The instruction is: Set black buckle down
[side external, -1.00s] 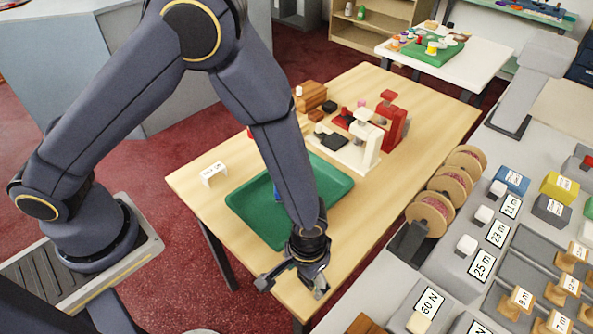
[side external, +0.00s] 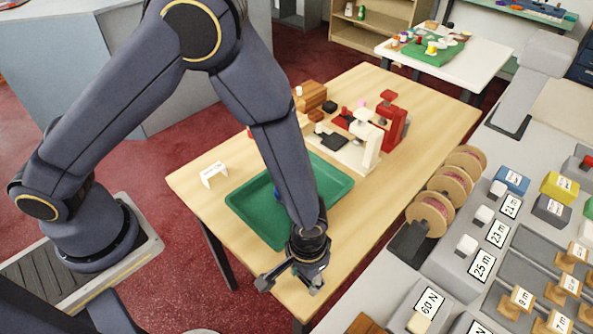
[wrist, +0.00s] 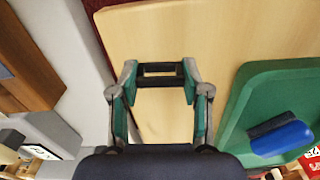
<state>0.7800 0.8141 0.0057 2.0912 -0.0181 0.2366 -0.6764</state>
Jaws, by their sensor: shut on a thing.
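The black buckle (wrist: 160,75), a dark rectangular frame with an open middle, is between my fingertips in the wrist view. My gripper (wrist: 160,78) is shut on it, one finger at each end, with bare wood tabletop behind it. In the side external view my gripper (side external: 291,282) points down over the near end of the wooden table (side external: 420,140), beside the green tray. The buckle is hard to make out there. I cannot tell whether it touches the tabletop.
The green tray (wrist: 243,92) lies close to the right in the wrist view, with a blue-and-black object (wrist: 281,138) in it. The wood around my gripper is clear.

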